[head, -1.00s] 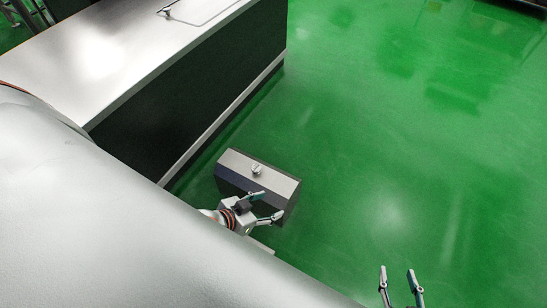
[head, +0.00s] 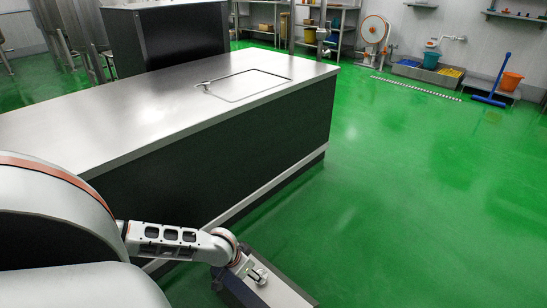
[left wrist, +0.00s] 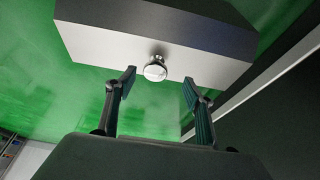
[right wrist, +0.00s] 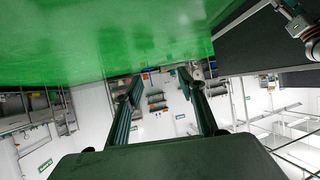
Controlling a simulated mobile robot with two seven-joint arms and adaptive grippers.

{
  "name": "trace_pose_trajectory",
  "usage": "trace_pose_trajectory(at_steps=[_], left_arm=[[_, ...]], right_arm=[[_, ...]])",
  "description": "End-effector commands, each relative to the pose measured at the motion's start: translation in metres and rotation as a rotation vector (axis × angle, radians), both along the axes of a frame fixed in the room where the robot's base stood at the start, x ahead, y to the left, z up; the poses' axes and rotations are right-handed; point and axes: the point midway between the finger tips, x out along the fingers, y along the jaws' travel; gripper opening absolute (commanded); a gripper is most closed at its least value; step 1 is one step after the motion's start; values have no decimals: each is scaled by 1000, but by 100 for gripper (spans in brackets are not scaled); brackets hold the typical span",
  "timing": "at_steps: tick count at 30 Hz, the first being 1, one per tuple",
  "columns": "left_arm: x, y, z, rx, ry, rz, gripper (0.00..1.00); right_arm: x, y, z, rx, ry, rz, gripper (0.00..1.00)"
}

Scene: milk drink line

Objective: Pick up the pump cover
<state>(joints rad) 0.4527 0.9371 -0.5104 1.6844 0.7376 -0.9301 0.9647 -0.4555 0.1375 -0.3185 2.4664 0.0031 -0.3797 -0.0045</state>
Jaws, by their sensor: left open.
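The pump cover (head: 285,291) is a grey, box-like cover with a dark side, low by the floor at the bottom edge of the head view. In the left wrist view the cover (left wrist: 100,42) shows its bright face with a round metal knob (left wrist: 155,68). My left gripper (head: 258,274) is at the cover; in the left wrist view its open fingers (left wrist: 159,88) point at the knob, which appears between and slightly beyond the tips. I cannot tell whether they touch it. My right gripper (right wrist: 158,82) is open and empty, seen only in its wrist view.
A long steel-topped counter (head: 170,105) with dark sides runs beside the cover. Green floor (head: 400,220) is clear to the right. Shelves, a hose reel (head: 374,32), an orange bucket (head: 511,81) and a blue squeegee (head: 490,95) stand at the far wall.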

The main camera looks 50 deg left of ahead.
Motion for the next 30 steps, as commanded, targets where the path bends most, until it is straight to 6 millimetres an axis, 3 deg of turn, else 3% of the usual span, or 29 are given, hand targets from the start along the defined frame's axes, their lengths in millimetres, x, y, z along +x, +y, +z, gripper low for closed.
trace_pose_trajectory(at_steps=[3,8,16,27,28,30], left_arm=[[2,-1,-17,-1,8,1,53],[8,-1,-29,0,7,-2,53],[24,-4,-62,-1,12,-2,53],[36,-3,-63,-1,-3,-3,53],[36,-3,-63,-1,-3,-3,50],[35,-3,-63,-1,-3,-3,32]], right_arm=[[1,4,0,26,0,-6,40],[1,11,1,72,1,-16,40],[-11,41,-9,292,62,-80,40],[-11,50,-4,370,66,-103,40],[-11,50,-4,370,66,-103,40],[-11,50,-4,370,67,-103,40]])
